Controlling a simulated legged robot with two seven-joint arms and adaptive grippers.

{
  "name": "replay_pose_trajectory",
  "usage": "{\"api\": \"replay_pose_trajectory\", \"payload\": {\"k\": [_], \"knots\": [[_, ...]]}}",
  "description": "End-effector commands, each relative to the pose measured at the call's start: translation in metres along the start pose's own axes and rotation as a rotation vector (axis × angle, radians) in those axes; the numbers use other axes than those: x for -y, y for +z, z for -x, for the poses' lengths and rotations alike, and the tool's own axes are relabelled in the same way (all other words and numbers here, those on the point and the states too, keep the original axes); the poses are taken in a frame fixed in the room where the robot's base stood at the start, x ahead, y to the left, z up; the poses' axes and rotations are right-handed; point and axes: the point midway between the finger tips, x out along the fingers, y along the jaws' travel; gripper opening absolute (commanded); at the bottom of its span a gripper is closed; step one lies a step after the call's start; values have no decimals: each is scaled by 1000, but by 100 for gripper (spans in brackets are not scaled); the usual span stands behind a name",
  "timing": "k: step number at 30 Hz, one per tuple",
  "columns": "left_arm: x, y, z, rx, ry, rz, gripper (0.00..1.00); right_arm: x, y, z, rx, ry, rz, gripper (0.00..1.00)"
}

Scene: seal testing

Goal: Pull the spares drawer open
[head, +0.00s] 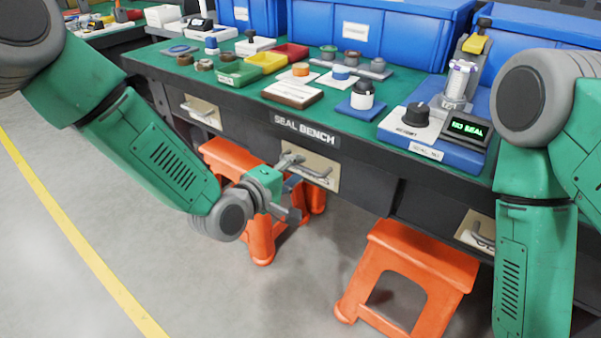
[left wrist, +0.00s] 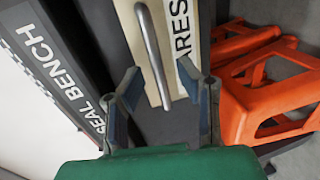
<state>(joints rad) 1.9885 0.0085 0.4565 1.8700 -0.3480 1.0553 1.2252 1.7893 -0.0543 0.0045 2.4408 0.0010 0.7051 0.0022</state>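The spares drawer is a cream front (head: 322,168) under the bench's middle, flush in the dark bench face. In the left wrist view its front (left wrist: 180,30) shows part of a label, "ARES". Its grey bar handle (left wrist: 153,50) also shows in the head view (head: 316,173). My left gripper (head: 291,187) is at the drawer front. In the left wrist view its two fingers (left wrist: 160,85) are apart, one on each side of the handle's near end. I see no clear contact with the bar. My right arm is at the right; its gripper is out of frame.
Orange stools (head: 232,160) (head: 420,262) stand under the bench, one just behind my left gripper. Other drawer fronts (head: 202,111) (head: 474,232) flank the middle one. The bench top (head: 235,103) holds seals, trays and a tester reading "NO SEAL" (head: 467,128). The floor in front is clear.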

Motion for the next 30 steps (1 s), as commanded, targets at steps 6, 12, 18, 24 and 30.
{"api": "replay_pose_trajectory", "payload": {"k": [6, 12, 18, 24, 30], "knots": [[1, 0, -19, 0, 0, 0, 31, 0, 0, -7, 0, 0, 0, 62], [0, 0, -21, -1, -1, 1, 31, 0, 0, -7, 0, 0, 0, 62], [0, 0, -21, -1, -1, 1, 0, 0, 0, -7, 0, 0, 0, 62], [1, 0, -21, -1, -2, 1, 0, 0, 0, -7, 0, 0, 0, 62], [3, 0, -12, 0, -6, 3, 0, 0, 0, -2, 0, 0, 0, 62]]}}
